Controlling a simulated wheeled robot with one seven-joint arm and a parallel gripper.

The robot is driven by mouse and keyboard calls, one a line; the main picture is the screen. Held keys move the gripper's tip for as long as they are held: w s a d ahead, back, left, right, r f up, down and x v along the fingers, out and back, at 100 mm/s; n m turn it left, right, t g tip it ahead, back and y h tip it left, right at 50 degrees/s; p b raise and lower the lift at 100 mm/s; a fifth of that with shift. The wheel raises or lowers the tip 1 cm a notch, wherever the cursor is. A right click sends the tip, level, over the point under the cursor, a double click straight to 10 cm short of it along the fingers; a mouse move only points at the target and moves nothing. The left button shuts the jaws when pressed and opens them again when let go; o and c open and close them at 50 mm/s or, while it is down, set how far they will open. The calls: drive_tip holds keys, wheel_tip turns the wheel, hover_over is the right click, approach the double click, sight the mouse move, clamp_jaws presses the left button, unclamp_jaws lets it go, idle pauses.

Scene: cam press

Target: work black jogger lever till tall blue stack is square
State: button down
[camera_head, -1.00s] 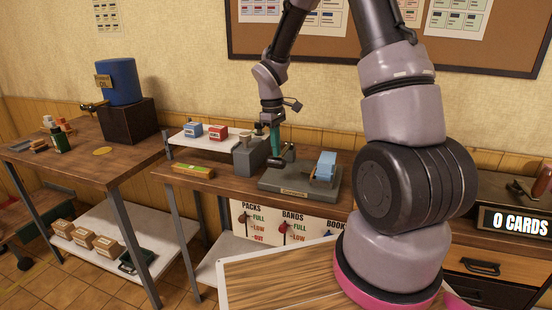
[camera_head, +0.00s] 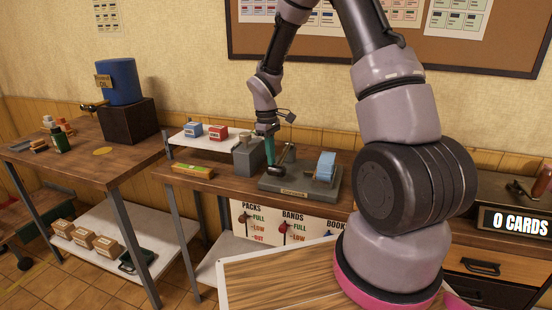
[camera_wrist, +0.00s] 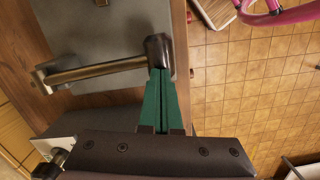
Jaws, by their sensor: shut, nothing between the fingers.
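The jogger is a grey base plate (camera_head: 300,190) on the middle bench. Its lever (camera_head: 285,156) has a metal bar and a black end. The wrist view shows the lever bar (camera_wrist: 95,72) running across to its black knob (camera_wrist: 158,50). The blue stack (camera_head: 326,165) stands upright at the plate's right side; its edges are too small to judge fully. My gripper (camera_head: 270,159) has green fingers and is at the lever's left. In the wrist view my gripper (camera_wrist: 160,72) is shut and empty, its tips right at the knob, seemingly touching it.
A grey block (camera_head: 249,158) stands just left of the jogger. A yellow-green tray (camera_head: 192,170) lies at the bench's left end. Blue (camera_head: 193,131) and red (camera_head: 218,132) boxes sit on a white shelf behind. A sign reads "0 CARDS" (camera_head: 517,222) at right.

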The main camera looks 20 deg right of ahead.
drive_tip(key=shift+w+a+r, duration=0.15)
drive_tip(key=shift+w+a, duration=0.2)
drive_tip(key=shift+w, duration=0.05)
wheel_tip(320, 180, up, 11)
drive_tip(key=shift+w+a, duration=0.35)
drive_tip(key=shift+w, duration=0.05)
drive_tip(key=shift+s, duration=0.1)
idle(0.7)
